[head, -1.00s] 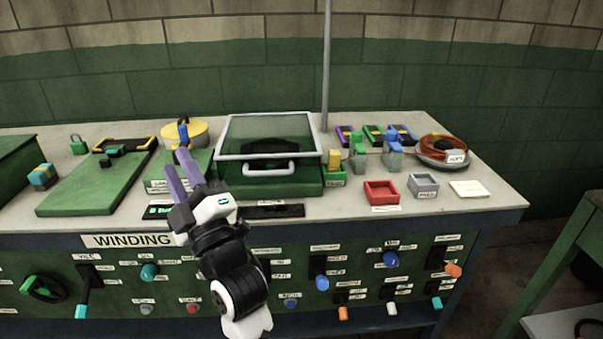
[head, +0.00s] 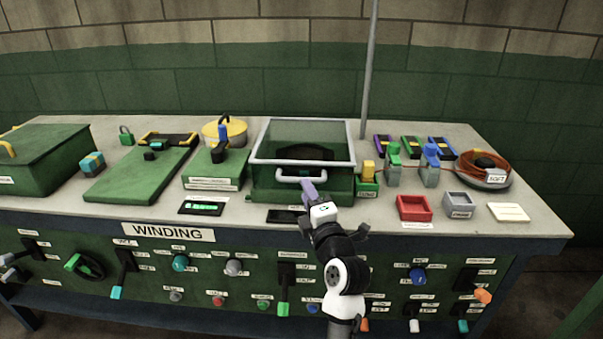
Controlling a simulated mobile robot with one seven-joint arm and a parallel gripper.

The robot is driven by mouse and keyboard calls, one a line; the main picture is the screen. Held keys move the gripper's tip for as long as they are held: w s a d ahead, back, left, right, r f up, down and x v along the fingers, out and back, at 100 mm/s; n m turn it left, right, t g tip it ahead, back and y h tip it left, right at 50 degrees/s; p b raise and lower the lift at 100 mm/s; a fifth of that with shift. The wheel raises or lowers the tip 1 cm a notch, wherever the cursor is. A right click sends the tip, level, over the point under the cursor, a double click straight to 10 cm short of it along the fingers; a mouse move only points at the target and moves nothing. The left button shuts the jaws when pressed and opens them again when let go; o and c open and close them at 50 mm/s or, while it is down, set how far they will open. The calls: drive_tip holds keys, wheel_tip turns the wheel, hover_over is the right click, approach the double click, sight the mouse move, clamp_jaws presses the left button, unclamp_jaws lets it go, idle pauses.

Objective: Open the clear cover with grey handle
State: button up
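The clear cover (head: 305,132) with a grey frame lies closed over a green box (head: 262,190) at the middle of the bench. Its grey handle (head: 300,178) is a light bar along the front edge. A dark rounded thing shows dimly through the cover. My gripper (head: 309,190) is just in front of the handle's right part, its purple fingers pointing toward it. The fingers overlap in this view, so their gap and any touch with the handle cannot be made out.
Right of the box stand a yellow block in a green holder (head: 367,180), green and blue clamps (head: 393,165), a red tray (head: 413,207) and a grey tray (head: 457,205). Left is a green block with a yellow disc (head: 225,132). A grey pole (head: 369,70) rises behind.

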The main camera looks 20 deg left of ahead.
drive_tip(key=shift+p+x, duration=0.7)
drive_tip(key=shift+x, duration=2.05)
clamp_jaws()
